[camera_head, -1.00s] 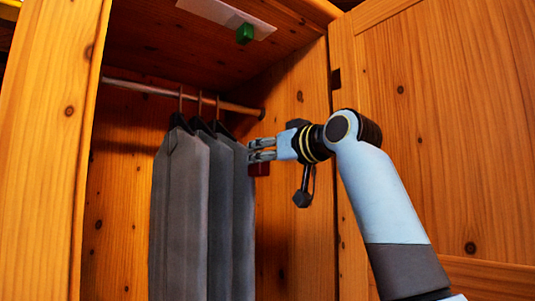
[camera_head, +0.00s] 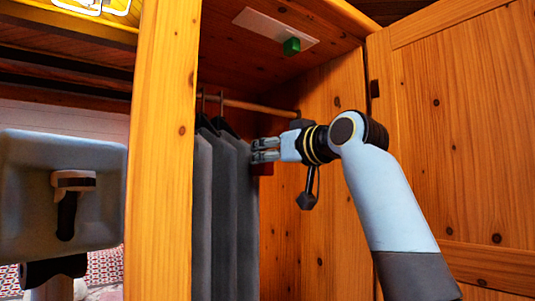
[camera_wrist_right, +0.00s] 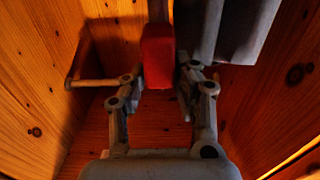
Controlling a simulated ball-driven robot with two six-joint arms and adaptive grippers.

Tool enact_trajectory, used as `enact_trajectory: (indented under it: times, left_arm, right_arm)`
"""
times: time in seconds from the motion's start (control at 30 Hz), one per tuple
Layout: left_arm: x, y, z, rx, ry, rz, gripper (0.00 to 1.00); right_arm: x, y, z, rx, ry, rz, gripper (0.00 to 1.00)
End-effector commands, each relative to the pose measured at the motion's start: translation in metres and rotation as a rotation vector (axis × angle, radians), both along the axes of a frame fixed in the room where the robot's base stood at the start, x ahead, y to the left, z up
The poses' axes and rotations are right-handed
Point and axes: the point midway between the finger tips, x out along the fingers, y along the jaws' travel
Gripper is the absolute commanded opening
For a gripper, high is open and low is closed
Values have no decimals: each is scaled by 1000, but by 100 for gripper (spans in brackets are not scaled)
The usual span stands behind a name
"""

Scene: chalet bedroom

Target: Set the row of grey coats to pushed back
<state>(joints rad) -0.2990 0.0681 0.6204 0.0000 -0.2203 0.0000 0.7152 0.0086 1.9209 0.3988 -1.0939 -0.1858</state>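The row of grey coats (camera_head: 225,210) hangs from the rail (camera_head: 257,108) inside a wooden wardrobe. The front post hides the left part of the row in the head view. A coat edge also shows in the right wrist view (camera_wrist_right: 232,25). My right gripper (camera_head: 264,150) is at the right edge of the row. A red block (camera_head: 266,170) shows just below its fingers in the head view. In the right wrist view the red block (camera_wrist_right: 157,55) fills the gap between the fingertips, and the gripper looks shut on it. My left gripper is out of view.
The wardrobe's front post (camera_head: 162,150) stands left of the coats, and the open door (camera_head: 460,140) is on the right. A green block (camera_head: 291,46) is by a white strip on the ceiling. The wardrobe is empty right of the coats. A pale panel (camera_head: 30,180) stands at far left.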

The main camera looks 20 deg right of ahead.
Motion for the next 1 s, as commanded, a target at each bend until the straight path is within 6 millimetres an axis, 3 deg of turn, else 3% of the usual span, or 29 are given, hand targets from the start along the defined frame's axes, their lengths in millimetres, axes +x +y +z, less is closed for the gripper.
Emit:
enact_trajectory:
  times: [0.03,0.2,0.57,1.0]
  left_arm:
    - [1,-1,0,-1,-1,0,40]
    - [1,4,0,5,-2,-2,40]
    - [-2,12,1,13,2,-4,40]
    - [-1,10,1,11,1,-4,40]
  right_arm:
    - [0,2,-3,4,8,6,30]
    - [0,1,-2,3,6,4,50]
    - [-8,-3,-1,0,2,1,50]
    - [-93,-32,-2,-3,3,2,50]
